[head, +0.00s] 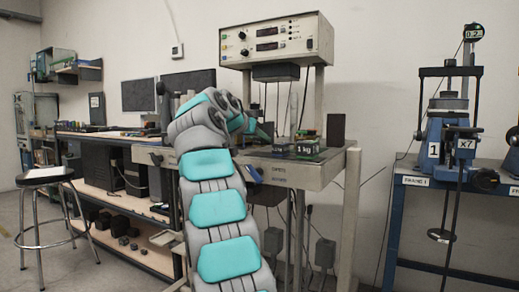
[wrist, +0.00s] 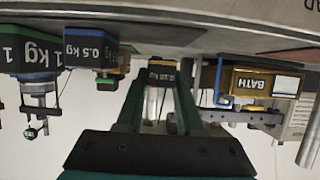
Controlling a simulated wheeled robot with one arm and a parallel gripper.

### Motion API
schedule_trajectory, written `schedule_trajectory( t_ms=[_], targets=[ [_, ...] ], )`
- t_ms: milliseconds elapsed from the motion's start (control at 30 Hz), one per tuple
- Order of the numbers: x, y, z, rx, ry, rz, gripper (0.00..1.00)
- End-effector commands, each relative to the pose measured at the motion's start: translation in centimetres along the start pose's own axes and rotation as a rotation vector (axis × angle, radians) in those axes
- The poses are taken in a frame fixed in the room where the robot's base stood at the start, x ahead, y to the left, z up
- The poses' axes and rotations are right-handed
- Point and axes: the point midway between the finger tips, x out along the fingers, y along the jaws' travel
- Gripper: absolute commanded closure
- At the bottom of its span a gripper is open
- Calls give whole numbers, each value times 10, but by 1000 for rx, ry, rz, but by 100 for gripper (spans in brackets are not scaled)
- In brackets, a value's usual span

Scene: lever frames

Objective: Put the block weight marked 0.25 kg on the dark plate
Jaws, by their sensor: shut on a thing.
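My gripper (wrist: 162,84) is shut on a small dark block weight marked 0.25 kg (wrist: 161,75), which sits between the two green fingers in the wrist view. The wrist picture is upside down. I cannot tell whether the block touches the surface above it in the picture. In the head view my arm hides most of the gripper and the held block.
Block weights marked 0.5 kg (wrist: 88,48) and 1 kg (wrist: 38,52) are left of my gripper in the wrist view. A gold block marked BATH (wrist: 252,83) is on the right. An instrument box (head: 277,40) stands over the bench (head: 318,172) in the head view.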

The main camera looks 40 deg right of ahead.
Motion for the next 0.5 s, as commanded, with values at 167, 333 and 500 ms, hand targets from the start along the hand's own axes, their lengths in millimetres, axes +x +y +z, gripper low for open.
schedule_trajectory(
  t_ms=[167, 333, 500],
  targets=[
    [5, 2, 14, 1, 1, 1, 100],
    [7, 1, 17, 2, 2, 1, 100],
    [6, 1, 17, 3, 3, 0, 100]
  ],
)
